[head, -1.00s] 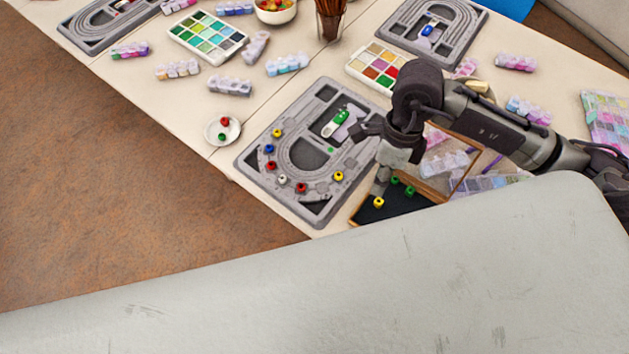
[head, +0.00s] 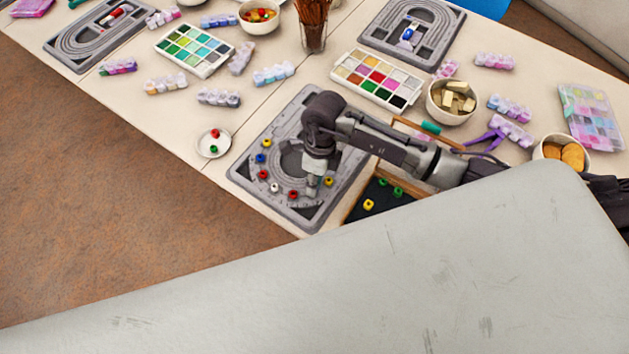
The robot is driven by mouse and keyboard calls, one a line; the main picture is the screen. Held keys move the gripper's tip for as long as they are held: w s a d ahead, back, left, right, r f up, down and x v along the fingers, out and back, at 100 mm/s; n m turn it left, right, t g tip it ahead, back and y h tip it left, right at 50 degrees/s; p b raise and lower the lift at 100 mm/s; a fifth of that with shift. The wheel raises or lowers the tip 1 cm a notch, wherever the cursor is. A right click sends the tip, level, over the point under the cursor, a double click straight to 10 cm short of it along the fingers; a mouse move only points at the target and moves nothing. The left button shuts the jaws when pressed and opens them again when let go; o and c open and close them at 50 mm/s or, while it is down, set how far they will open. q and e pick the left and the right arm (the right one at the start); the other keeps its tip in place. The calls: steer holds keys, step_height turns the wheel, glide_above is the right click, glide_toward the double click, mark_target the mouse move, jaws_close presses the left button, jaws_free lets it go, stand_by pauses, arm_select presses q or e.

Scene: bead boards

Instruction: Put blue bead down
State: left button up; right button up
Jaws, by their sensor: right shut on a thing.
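The grey bead board (head: 240,172) lies near the table's front edge. My left gripper is out of view.
A dark tray (head: 357,216) right of the board holds a yellow bead (head: 369,204) and green beads (head: 398,191). A white saucer (head: 203,148) with two beads stands left. My right arm covers the board's right part. A pale surface fills the foreground.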

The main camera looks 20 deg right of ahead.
steer(key=shift+f, duration=0.55)
steer(key=shift+f, duration=0.1)
steer(key=shift+f, duration=0.15)
steer(key=o, duration=0.7)
